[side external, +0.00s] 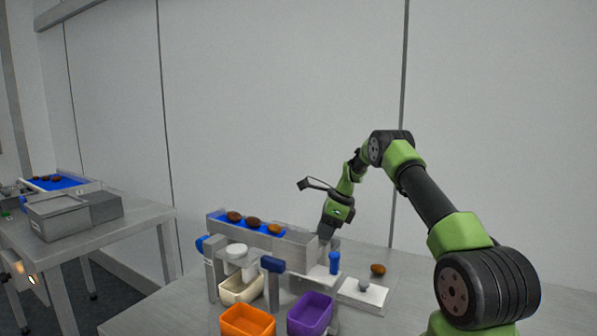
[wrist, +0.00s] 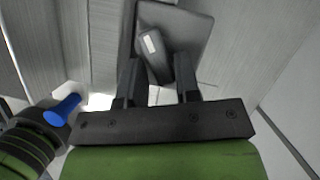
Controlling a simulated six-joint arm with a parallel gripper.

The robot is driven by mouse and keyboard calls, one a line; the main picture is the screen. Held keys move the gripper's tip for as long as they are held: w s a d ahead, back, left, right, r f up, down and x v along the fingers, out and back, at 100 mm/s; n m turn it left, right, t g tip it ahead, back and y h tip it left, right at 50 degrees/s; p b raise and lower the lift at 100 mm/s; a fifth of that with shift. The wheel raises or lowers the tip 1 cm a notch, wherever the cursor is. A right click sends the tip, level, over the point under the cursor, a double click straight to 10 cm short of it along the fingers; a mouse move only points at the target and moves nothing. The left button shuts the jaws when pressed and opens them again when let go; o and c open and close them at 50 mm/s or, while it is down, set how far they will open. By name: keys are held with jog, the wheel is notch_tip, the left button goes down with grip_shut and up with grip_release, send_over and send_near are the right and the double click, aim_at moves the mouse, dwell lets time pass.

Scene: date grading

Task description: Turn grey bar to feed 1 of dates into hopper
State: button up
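In the wrist view the grey bar (wrist: 152,55), with a small white mark, lies tilted between the two fingers of my gripper (wrist: 158,60). The fingers stand apart on either side of it, and a gap shows beside the bar; I see no firm grip. A darker grey plate (wrist: 195,30) is behind the bar. In the side external view my gripper (side external: 329,230) points down at the right end of the blue feed channel (side external: 218,221); the bar is hidden there. Several dates (side external: 253,222) lie in a row in the channel. I cannot single out the hopper.
A blue peg (side external: 335,262) stands on a white plate just in front of my gripper. A lone date (side external: 377,269) lies to the right. Orange (side external: 248,322), purple (side external: 311,315) and cream (side external: 241,290) bins stand in front. The table's right side is mostly clear.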

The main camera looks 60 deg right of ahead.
jog(key=m, duration=0.1)
jog(key=m+h, duration=0.1)
jog(key=shift+a+m, duration=0.3)
jog(key=a+v, duration=0.1)
jog(key=v, duration=0.9)
jog(key=s+a+r+n, duration=0.1)
jog(key=a+r+n, duration=0.5)
jog(key=a, duration=0.5)
jog(key=a+r+n+t, duration=0.1)
jog(key=a+r+n, duration=0.5)
jog(key=a+n, duration=0.4)
jog(key=shift+s+a+t, duration=0.3)
jog(key=shift+s+a, duration=0.1)
jog(key=shift+a, duration=0.1)
jog(key=w+d+f+m+g, duration=0.1)
jog(key=d+f+m, duration=0.6)
jog(key=d, duration=0.5)
jog(key=w+d+f+m+g, duration=0.1)
jog(key=d+f+m, duration=0.6)
jog(key=d, duration=0.5)
jog(key=shift+m+t, duration=0.3)
jog(key=shift+m, duration=0.3)
jog(key=x, duration=0.8)
jog(key=shift+w+a+r, duration=0.15)
jog(key=shift+w+a, duration=0.1)
jog(key=shift+a, duration=0.15)
